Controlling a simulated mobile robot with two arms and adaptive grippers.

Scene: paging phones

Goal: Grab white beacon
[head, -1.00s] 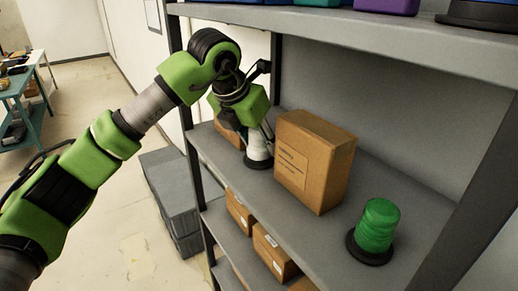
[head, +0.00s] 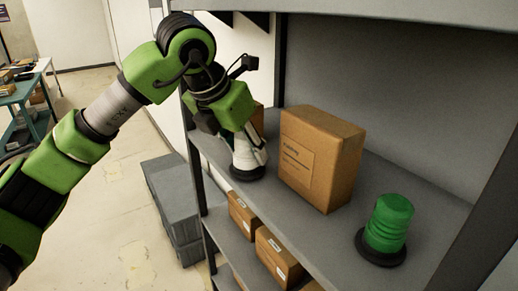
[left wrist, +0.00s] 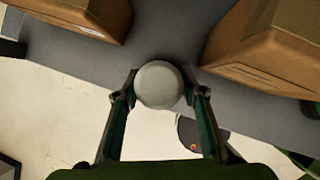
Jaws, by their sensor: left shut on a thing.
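The white beacon (head: 246,154) has a ribbed white body on a round black base. In the head view it is at the left front part of the grey shelf, to the left of a large cardboard box. My left gripper (head: 250,143) reaches down over it from above and is shut on it. In the left wrist view the beacon's round white top (left wrist: 158,84) sits between the two fingers of the left gripper (left wrist: 160,97). I cannot tell whether the base touches the shelf. My right gripper is not in view.
A large cardboard box (head: 318,160) stands right of the beacon, and another box (left wrist: 85,15) stands on its other side. A green beacon (head: 387,225) stands farther right on the shelf (head: 340,235). Small boxes (head: 270,250) lie on the level below. Grey crates (head: 172,200) stand on the floor.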

